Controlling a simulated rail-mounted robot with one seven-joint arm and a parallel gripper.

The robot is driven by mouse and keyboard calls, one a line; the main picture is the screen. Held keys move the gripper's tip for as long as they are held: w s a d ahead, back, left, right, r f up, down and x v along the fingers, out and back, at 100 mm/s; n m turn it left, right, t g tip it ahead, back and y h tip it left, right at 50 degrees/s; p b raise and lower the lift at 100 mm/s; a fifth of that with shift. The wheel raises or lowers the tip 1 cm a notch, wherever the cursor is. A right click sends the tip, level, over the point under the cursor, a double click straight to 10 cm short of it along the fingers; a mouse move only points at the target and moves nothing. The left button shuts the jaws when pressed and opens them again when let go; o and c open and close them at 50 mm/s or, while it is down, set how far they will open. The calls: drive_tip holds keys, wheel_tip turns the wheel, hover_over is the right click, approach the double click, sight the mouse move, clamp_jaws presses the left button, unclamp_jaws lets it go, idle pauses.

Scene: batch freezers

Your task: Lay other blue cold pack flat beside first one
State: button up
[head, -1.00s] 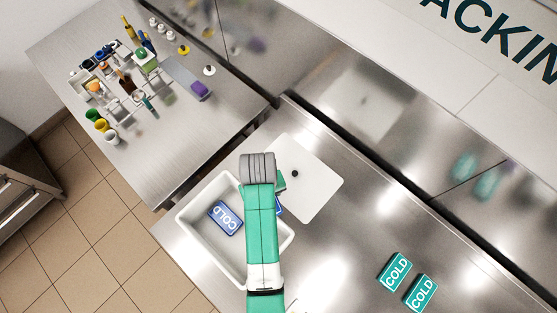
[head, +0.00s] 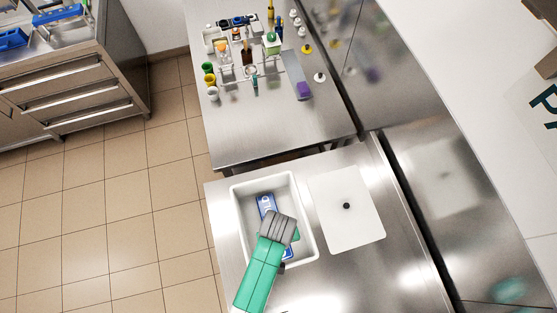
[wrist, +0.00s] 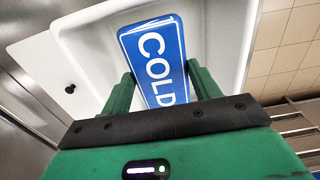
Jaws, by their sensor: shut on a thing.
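My gripper (head: 279,232) is over the middle of the white tray (head: 238,213). In the wrist view my gripper's two green fingers (wrist: 162,90) are shut on a blue cold pack (wrist: 158,62) lettered COLD, one finger at each long side. The white tray wall (wrist: 232,40) shows behind it. In the head view a blue patch with white letters (head: 266,203) shows above the gripper, and another blue patch (head: 288,252) shows below right. The gripper hides the area between them. I cannot tell which patch is the held pack, nor whether it touches the tray floor.
A white board (head: 345,200) with a dark round spot lies right of the tray. The steel counter (head: 390,285) beyond it is clear. Another steel table (head: 285,125) with bottles and small containers stands behind. A drawer cabinet (head: 75,90) stands at far left.

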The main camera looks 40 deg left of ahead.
wheel_tip(320, 180, down, 12)
drive_tip(key=b, duration=1.1)
drive_tip(key=shift+f+b, duration=0.25)
drive_tip(key=shift+b, duration=0.15)
drive_tip(key=o, duration=1.5)
drive_tip(key=shift+c, duration=0.2)
wheel_tip(320, 180, up, 12)
drive_tip(key=p, duration=1.2)
drive_tip(key=shift+p, duration=0.35)
drive_tip(key=shift+r, duration=2.6)
